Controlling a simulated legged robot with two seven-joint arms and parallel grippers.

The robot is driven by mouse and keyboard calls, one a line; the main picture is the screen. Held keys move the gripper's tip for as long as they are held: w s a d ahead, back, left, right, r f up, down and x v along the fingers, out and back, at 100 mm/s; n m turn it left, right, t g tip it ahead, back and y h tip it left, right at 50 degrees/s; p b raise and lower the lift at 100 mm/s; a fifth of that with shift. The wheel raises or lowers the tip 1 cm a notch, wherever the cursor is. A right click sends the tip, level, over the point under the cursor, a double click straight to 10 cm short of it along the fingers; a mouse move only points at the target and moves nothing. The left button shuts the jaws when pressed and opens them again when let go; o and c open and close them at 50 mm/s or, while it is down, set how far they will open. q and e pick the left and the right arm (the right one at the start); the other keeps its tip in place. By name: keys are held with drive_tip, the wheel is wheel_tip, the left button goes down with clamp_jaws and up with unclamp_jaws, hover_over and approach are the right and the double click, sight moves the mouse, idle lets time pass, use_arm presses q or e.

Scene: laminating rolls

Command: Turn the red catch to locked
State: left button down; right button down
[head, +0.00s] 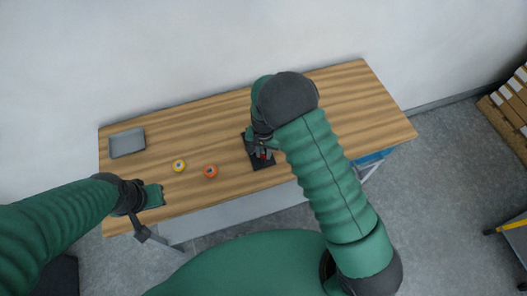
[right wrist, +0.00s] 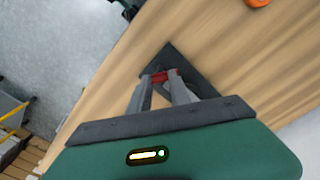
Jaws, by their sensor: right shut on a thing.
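The red catch (right wrist: 159,77) sits on a dark base plate (right wrist: 190,67) on the wooden table. In the right wrist view, the two fingers of my right gripper (right wrist: 160,82) are on either side of the catch and shut on it. In the head view, the right gripper (head: 262,150) is over the dark plate (head: 262,163), and the arm hides part of it. The catch shows there only as a small red spot, so its exact angle cannot be told. My left gripper (head: 152,197) is over the table's front left part, away from the plate; its finger opening is unclear.
A grey tray (head: 127,153) lies at the table's left end. The right part of the wooden table (head: 365,105) is clear. A pallet (head: 508,110) is on the floor at right.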

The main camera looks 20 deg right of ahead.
sight(263, 157)
drive_tip(key=m, duration=0.5)
drive_tip(key=shift+r, duration=0.1)
drive_tip(key=m+p, duration=0.1)
drive_tip(key=m, duration=0.4)
drive_tip(key=shift+w+m, duration=0.1)
drive_tip(key=shift+m, duration=0.3)
drive_tip(key=c, duration=1.4)
unclamp_jaws()
drive_tip(key=shift+o, duration=1)
drive_tip(key=shift+a, duration=0.1)
wheel_tip(263, 157, up, 17)
drive_tip(key=b, duration=0.2)
drive_tip(key=shift+f, duration=0.2)
